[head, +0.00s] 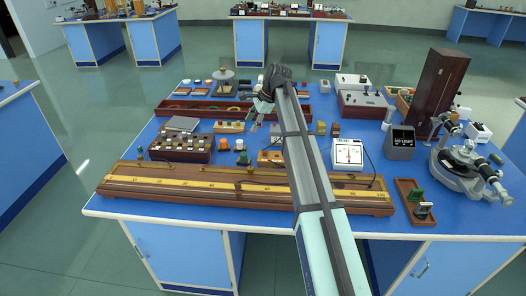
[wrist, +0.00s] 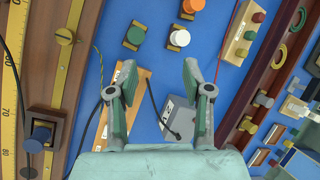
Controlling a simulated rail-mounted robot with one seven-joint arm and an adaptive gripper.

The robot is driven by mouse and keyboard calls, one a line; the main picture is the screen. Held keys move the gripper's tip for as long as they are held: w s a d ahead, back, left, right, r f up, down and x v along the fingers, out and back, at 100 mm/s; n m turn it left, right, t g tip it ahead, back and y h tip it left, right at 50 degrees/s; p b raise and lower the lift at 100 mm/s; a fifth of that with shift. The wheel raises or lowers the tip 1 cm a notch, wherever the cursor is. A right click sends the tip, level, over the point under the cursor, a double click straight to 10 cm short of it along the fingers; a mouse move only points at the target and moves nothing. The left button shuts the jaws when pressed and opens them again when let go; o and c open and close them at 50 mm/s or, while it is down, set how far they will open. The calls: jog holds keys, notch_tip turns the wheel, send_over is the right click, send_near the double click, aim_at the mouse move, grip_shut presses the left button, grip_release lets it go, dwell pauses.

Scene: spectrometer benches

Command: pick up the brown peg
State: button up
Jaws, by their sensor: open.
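My gripper (wrist: 160,82) is open and empty, its two grey-green fingers spread above the blue bench. It also shows in the head view (head: 260,104) at the end of my arm. I cannot single out the brown peg with certainty. In the head view a small reddish-brown block (head: 335,129) stands right of my arm beside an olive block (head: 321,128); they are too small to tell more. In the wrist view an orange knob (wrist: 192,6), a white knob (wrist: 180,38) and a green knob (wrist: 135,36) lie beyond the fingertips.
A long wooden rail with a yellow scale (head: 230,187) runs along the front edge. A grey box (wrist: 182,120) and a wooden board (wrist: 131,78) lie below the fingers. A white meter (head: 347,153) and a tall dark case (head: 438,88) stand to the right.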

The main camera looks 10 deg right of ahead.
jog(key=s+d+r+m+g, duration=0.1)
jog(key=s+d+m, duration=0.15)
jog(key=d, duration=0.35)
jog(key=s+d+r+m, duration=0.1)
jog(key=d+r+m, duration=0.15)
jog(key=d, duration=0.25)
jog(key=p, duration=0.3)
send_near(265, 151)
jog(key=shift+a+x, duration=0.25)
jog(key=shift+x, duration=0.9)
jog(key=shift+d+p+x, duration=0.1)
jog(key=shift+p+x, duration=0.4)
jog(key=shift+x, duration=1.1)
jog(key=shift+d+p+x, duration=0.15)
jog(key=shift+p+x, duration=0.3)
jog(key=shift+x, duration=1.15)
jog(key=shift+f, duration=0.1)
grip_shut()
